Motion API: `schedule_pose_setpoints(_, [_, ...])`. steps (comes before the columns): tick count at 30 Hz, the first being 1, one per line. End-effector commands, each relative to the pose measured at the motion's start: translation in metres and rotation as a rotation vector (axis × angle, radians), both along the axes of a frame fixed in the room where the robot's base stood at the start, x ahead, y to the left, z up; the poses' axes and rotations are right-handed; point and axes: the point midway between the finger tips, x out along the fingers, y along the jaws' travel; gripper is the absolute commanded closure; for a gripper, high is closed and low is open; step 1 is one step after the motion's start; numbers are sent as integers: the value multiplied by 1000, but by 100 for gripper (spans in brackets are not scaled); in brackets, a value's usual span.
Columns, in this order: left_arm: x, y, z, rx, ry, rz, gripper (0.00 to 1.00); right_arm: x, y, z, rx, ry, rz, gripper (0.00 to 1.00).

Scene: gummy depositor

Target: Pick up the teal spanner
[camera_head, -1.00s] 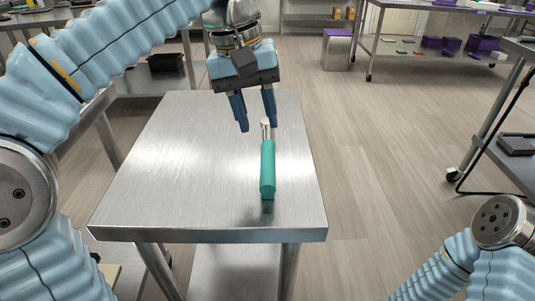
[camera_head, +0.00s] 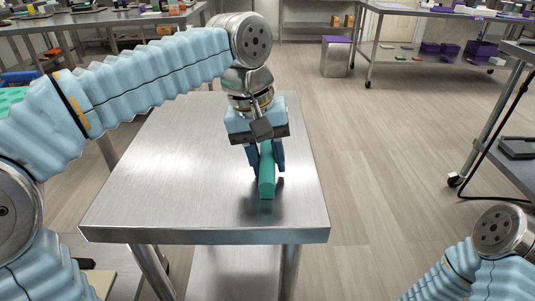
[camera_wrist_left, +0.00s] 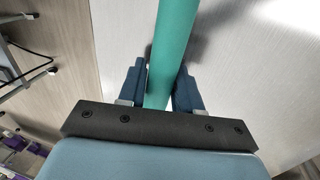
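The teal spanner (camera_head: 267,183) lies on the steel table (camera_head: 170,180), its thick teal handle pointing toward me. Its metal head is hidden behind my left gripper in the head view. My left gripper (camera_head: 268,174) is low over the table and points down. Its two blue fingers stand one on each side of the handle, very close to it, and look open. The handle also runs between the fingers in the left wrist view (camera_wrist_left: 172,40); I cannot tell whether they touch it. My right gripper is not in view; only part of my right arm shows at the lower right.
The table top is otherwise clear, with its right edge close to the spanner. Open floor lies to the right. A grey bin (camera_head: 336,57) with a purple top and a bench (camera_head: 440,55) with purple boxes stand farther back.

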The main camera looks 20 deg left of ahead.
Motion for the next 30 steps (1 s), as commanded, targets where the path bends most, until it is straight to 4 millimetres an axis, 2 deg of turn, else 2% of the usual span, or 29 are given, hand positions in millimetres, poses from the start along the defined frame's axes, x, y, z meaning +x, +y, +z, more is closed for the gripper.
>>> schedule_pose_setpoints(1, [0,0,0,0,0,0,75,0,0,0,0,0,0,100])
schedule_pose_setpoints(6, [0,0,0,0,0,0,100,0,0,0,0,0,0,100])
schedule_pose_setpoints(16, [0,0,1,-1,-1,0,100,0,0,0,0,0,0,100])
schedule_pose_setpoints(20, [0,0,8,-1,-1,-1,100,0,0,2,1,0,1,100])
schedule_pose_setpoints(23, [1,-1,22,-2,-3,-2,100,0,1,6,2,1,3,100])
schedule_pose_setpoints(25, [-1,-2,39,-3,-5,-3,100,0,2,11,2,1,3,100])
schedule_pose_setpoints(30, [-33,-19,80,-3,-6,-5,100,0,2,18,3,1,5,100])
